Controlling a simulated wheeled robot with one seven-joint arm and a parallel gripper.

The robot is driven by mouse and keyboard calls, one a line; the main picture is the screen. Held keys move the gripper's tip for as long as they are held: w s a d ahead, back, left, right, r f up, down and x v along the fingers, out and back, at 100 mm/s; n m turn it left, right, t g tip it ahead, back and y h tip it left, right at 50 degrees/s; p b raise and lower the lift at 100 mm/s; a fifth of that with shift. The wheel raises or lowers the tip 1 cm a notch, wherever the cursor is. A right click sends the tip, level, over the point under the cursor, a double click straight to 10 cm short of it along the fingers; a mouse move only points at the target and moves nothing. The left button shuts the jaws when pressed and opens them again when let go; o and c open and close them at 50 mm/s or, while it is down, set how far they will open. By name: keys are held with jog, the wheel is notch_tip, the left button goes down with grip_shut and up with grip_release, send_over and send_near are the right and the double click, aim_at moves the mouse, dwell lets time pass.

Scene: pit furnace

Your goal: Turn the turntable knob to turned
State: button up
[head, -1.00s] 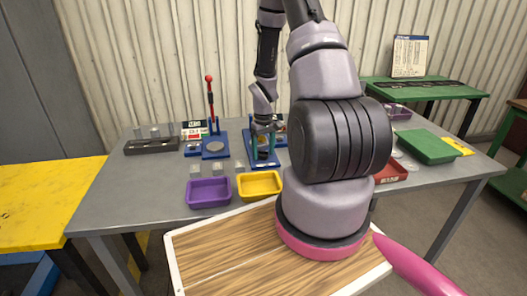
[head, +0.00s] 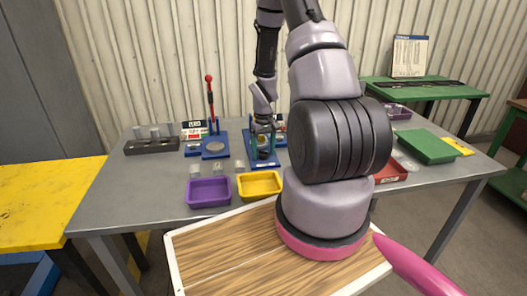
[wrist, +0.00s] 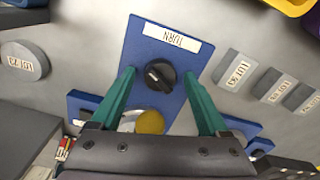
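The turntable knob (wrist: 159,75) is a round black dial with a raised grip and a small pale mark. It sits on a blue plate (wrist: 185,52) beside a white label reading TURN, seen upside down in the wrist view. My gripper (wrist: 159,73) is open; its two teal fingers show on either side of the knob, with gaps between. A yellow disc (wrist: 150,122) on the same plate shows between the fingers, partly hidden by the gripper body. In the head view the blue plate (head: 265,163) is small and my gripper (head: 262,134) is above it.
Grey blocks with LOT labels (wrist: 235,70) lie beside the plate. A purple tray (head: 208,193) and a yellow tray (head: 259,185) stand at the table's front. A red-knobbed lever press (head: 212,110) stands left of the plate. My arm hides the table's middle right.

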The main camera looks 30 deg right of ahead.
jog(key=shift+r, duration=0.1)
notch_tip(320, 180, up, 11)
jog(key=shift+f, duration=0.2)
dwell(0.6)
jog(key=s+a+r+m+t, duration=0.1)
jog(key=s+a+r+t, duration=0.15)
jog(key=r, duration=0.75)
jog(key=s+a+r+m+t, duration=0.1)
jog(key=s+a+r, duration=0.25)
jog(key=r, duration=0.75)
jog(key=s+a+r+m+t+y, duration=0.1)
jog(key=s+a+r+t, duration=0.1)
jog(key=s+a+r, duration=0.2)
jog(key=s+a+r+t+y, duration=0.1)
jog(key=s+a+r, duration=0.3)
jog(key=s+r, duration=0.4)
jog(key=shift+s+m+t, duration=0.35)
jog(key=shift+s+m, duration=0.05)
jog(key=shift+s, duration=0.6)
